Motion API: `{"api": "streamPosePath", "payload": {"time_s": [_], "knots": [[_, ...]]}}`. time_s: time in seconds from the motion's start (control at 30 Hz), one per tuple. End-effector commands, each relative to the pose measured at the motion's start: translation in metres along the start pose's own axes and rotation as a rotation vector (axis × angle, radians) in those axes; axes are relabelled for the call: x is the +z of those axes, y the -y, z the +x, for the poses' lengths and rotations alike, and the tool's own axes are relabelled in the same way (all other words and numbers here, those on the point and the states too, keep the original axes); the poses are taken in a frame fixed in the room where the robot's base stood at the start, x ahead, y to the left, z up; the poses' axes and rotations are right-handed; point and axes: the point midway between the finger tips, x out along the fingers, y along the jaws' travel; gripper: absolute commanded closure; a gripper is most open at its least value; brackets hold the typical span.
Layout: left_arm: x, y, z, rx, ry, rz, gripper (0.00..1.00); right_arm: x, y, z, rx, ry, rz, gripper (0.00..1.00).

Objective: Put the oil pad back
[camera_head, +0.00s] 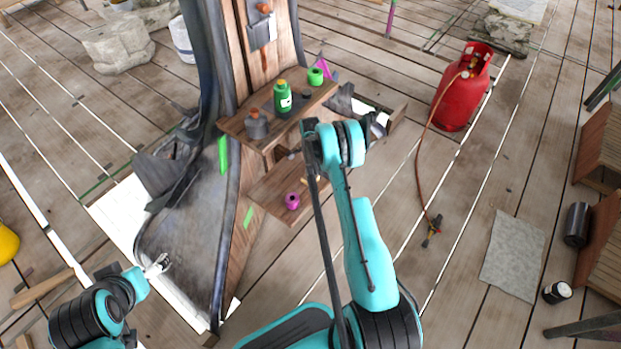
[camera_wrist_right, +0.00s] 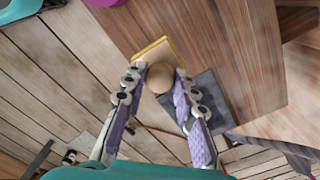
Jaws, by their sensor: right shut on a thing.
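In the right wrist view, my right gripper (camera_wrist_right: 160,88) is shut on a round wooden knob (camera_wrist_right: 161,76). A tan, yellow-edged pad (camera_wrist_right: 157,50) shows just beyond the knob, and I take it to be the oil pad. A dark grey square (camera_wrist_right: 212,98) lies beside it on the wooden shelf; I cannot tell whether the pad touches it. In the head view, the right gripper (camera_head: 308,172) is mostly hidden by its wrist, above the lower shelf (camera_head: 268,188). My left gripper (camera_head: 160,264) is at the lower left, away from the shelves; its jaw opening is unclear.
A magenta roll (camera_head: 292,201) stands on the lower shelf. The upper shelf (camera_head: 238,125) holds a green bottle (camera_head: 283,98), a grey container (camera_head: 257,124) and a green roll (camera_head: 315,77). A red gas cylinder (camera_head: 463,88) with a hose stands to the right. Open floor lies between.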

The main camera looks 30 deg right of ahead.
Motion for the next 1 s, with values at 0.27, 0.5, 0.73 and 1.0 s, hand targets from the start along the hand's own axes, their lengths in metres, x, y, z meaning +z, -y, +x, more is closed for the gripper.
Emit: {"api": "streamPosePath", "payload": {"time_s": [0.27, 0.5, 0.73, 1.0], "knots": [[0.012, 0.000, 0.016, 0.000, 0.000, 0.000, 0.16, -0.001, 0.000, 0.038, 0.000, 0.000, 0.000, 1.00], [0.010, 0.000, 0.014, 0.000, 0.000, 0.000, 0.16, -0.001, 0.000, 0.036, 0.000, 0.000, 0.000, 1.00], [0.010, 0.000, 0.014, 0.000, 0.000, 0.000, 0.16, -0.001, 0.000, 0.038, 0.000, 0.000, 0.000, 0.52], [0.010, 0.000, 0.014, 0.000, 0.000, 0.000, 0.16, -0.001, 0.000, 0.037, 0.000, 0.000, 0.000, 0.52]]}}
